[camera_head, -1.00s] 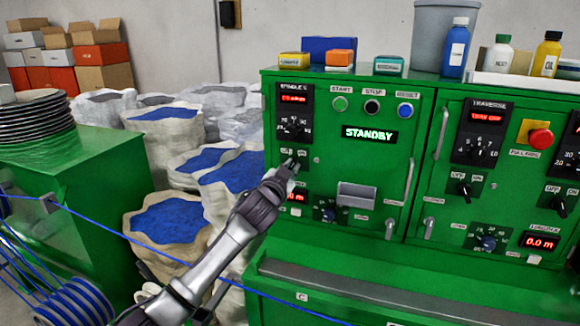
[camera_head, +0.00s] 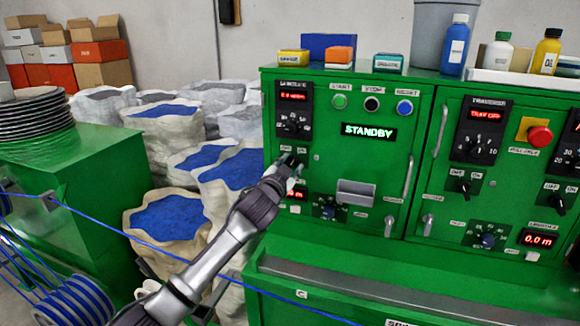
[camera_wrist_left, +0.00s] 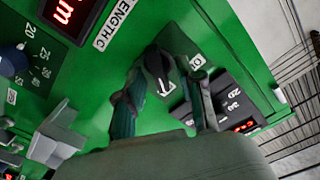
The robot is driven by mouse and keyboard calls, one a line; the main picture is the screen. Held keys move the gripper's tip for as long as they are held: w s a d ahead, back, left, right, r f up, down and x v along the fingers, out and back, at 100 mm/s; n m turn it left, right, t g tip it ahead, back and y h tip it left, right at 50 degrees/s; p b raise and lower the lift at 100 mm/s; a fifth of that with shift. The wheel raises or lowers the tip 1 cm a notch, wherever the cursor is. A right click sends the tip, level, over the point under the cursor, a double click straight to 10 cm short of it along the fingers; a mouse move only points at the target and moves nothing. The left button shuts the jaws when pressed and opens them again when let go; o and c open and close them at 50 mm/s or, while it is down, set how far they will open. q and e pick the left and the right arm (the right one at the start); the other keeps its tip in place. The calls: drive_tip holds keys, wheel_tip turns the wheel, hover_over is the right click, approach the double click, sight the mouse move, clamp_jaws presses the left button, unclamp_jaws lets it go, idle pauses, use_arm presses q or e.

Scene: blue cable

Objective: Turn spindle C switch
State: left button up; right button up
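The spindle C switch is a black knob on a dark plate (camera_wrist_left: 178,42) on the green panel. In the head view it is mostly hidden behind my left gripper (camera_head: 291,163), with OFF/ON labels just above. In the left wrist view the switch knob (camera_wrist_left: 156,62) sits between the two fingertips of my left gripper (camera_wrist_left: 165,85). The fingers are apart, one on each side of the knob. The left finger looks very near it; I cannot tell whether it touches. My right gripper is in neither view.
The green cabinet's STANDBY display (camera_head: 369,132) is lit. A dial (camera_head: 292,125) is above the switch, and a small grey tray (camera_head: 356,193) protrudes to its right. White sacks (camera_head: 168,222) stand left of the cabinet. A blue cable (camera_head: 150,243) runs across the front.

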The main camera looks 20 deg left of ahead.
use_arm(q)
drive_tip(key=shift+s, duration=0.1)
drive_tip(key=s, duration=1.1)
drive_tip(key=shift+s+a, duration=0.2)
drive_tip(key=shift+s, duration=0.2)
